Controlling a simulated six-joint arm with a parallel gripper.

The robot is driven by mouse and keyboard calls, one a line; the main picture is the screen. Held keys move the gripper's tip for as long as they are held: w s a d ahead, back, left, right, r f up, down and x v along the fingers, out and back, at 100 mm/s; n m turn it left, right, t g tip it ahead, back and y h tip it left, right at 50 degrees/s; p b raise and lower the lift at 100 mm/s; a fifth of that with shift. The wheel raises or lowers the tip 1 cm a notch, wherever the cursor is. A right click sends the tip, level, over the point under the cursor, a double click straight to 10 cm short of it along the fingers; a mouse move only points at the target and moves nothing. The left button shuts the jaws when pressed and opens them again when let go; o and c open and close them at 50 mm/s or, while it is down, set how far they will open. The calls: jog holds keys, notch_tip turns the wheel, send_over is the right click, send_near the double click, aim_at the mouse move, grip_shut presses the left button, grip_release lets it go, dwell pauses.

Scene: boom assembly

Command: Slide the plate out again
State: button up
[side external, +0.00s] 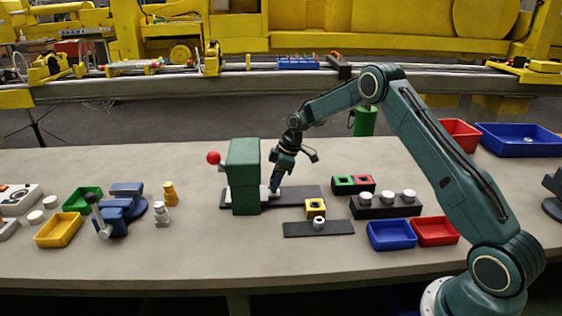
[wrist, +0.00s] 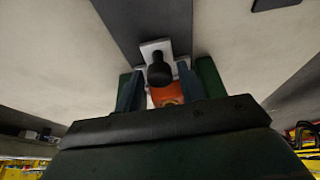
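The green press (side external: 243,175) with a red ball lever stands on a dark base strip (side external: 295,193). The pale plate (wrist: 147,47) shows in the wrist view, with a dark round knob (wrist: 159,72) at its outer end. My gripper (side external: 274,187) points down just right of the press, low over the strip.
Green and red blocks (side external: 353,184) and a dark rack with white cups (side external: 386,204) stand to the right. Blue and red bins (side external: 391,235) stand at the front right.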

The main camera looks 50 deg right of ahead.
jog(key=c, duration=0.7)
jog(key=shift+o, duration=0.2)
jog(key=shift+s+d, duration=0.1)
jog(key=shift+s+d+r, duration=0.15)
jog(key=shift+s+d, duration=4.35)
jog(key=shift+d, duration=0.1)
jog(key=o, duration=0.9)
jog(key=shift+r, duration=3.9)
